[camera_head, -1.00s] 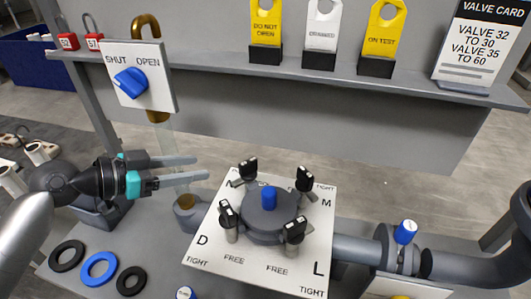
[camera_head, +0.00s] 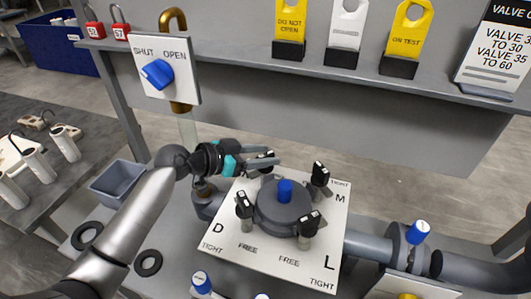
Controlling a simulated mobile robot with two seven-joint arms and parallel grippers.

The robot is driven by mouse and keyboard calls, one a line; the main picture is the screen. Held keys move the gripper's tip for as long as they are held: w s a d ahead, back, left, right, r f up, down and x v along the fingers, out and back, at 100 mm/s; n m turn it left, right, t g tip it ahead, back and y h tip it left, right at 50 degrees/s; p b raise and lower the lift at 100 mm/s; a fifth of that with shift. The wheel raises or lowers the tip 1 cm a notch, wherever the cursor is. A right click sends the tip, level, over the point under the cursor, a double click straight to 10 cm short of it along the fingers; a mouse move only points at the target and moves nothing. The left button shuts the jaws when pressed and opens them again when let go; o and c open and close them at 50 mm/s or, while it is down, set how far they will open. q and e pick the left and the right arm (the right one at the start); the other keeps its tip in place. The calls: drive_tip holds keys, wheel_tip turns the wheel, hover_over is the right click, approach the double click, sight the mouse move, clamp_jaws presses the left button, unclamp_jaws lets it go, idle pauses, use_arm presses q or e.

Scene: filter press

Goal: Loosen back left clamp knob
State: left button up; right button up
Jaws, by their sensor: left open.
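The round grey filter housing (camera_head: 282,209) with a blue cap (camera_head: 285,190) sits on a white plate (camera_head: 225,254) marked TIGHT and FREE. Black clamp knobs stand around it: front left (camera_head: 243,206), front right (camera_head: 309,222), back right (camera_head: 320,174) and back left (camera_head: 268,156). My left gripper (camera_head: 278,162) is open, with its fingers at the back left knob. The fingers partly hide that knob, and I cannot tell whether they touch it. My right gripper is not in view.
A panel with a blue SHUT/OPEN knob (camera_head: 157,73) hangs behind my left arm. A shelf (camera_head: 240,54) with tags runs along the back. A pipe valve with a blue cap (camera_head: 418,231) stands right of the plate. Black rings (camera_head: 148,263) lie at the front left.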

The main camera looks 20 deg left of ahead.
use_arm(q)
drive_tip(key=shift+w+d+f, duration=0.15)
drive_tip(key=shift+w+d, duration=0.1)
drive_tip(key=shift+c, duration=0.2)
clamp_jaws()
idle(0.4)
